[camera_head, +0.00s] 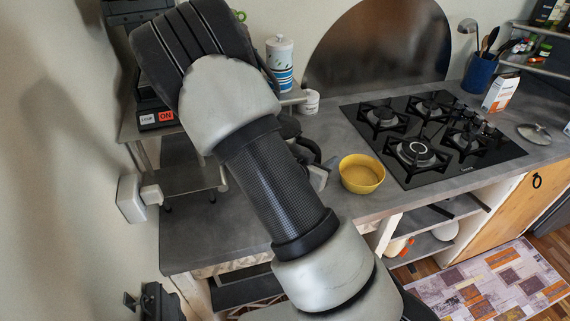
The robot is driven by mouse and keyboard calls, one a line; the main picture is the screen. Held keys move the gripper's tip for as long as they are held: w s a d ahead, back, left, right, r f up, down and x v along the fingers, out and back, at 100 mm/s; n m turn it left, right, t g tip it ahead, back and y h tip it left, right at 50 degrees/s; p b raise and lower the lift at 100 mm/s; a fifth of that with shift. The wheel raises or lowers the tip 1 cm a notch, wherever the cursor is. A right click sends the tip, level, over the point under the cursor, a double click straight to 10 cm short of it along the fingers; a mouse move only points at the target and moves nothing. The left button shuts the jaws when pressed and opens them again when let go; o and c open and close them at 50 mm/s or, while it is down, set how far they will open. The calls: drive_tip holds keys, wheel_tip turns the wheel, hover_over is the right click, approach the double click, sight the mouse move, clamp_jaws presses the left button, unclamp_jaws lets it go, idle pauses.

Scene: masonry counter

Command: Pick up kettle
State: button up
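I cannot make out a kettle for certain. A small white and orange object (397,247) sits on the open shelf under the counter, too small and partly hidden to identify. My arm crosses the middle of the view and covers part of the counter. Dark and grey parts show just past its right side, left of the yellow bowl; they may belong to my gripper, but its fingers cannot be made out.
A yellow bowl (362,174) stands on the grey counter (440,190), left of the black gas hob (430,135). A patterned canister (280,64) and a white cup (309,102) stand behind my arm. A blue utensil holder (479,74) and a carton (500,93) are at right.

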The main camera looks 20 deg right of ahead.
drive_tip(key=shift+w+d+f, duration=0.15)
drive_tip(key=shift+w+d, duration=0.05)
drive_tip(key=shift+d, duration=0.05)
drive_tip(key=shift+c, duration=0.5)
clamp_jaws()
drive_tip(key=shift+w, duration=0.1)
idle(0.7)
drive_tip(key=shift+r, duration=0.2)
